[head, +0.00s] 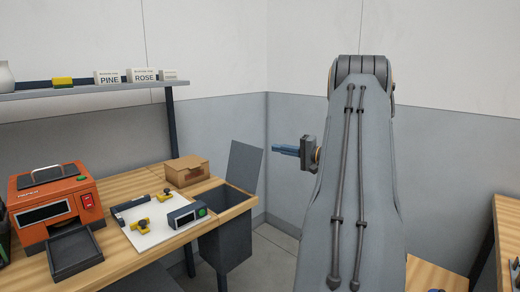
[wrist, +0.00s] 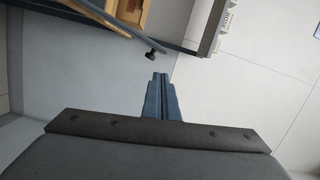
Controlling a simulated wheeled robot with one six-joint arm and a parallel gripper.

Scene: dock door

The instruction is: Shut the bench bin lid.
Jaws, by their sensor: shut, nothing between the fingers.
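The bench bin (head: 226,243) is a dark grey box set at the right end of the wooden bench. Its flat grey lid (head: 245,167) stands open, nearly upright and leaning slightly right, at the bin's right side. My gripper (head: 276,149) is to the right of the lid's upper part in the head view, pointing left, with a visible gap between them. Its blue fingers (wrist: 160,78) are together and empty in the wrist view. A thin grey strip crosses the top left of the wrist view; I cannot tell whether it is the lid.
An orange printer (head: 56,203), a white board (head: 162,223) with small devices, and a cardboard box (head: 187,171) are on the bench. A shelf (head: 90,92) with small boxes is above. A grey wall stands behind; another wooden surface (head: 432,273) is at right.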

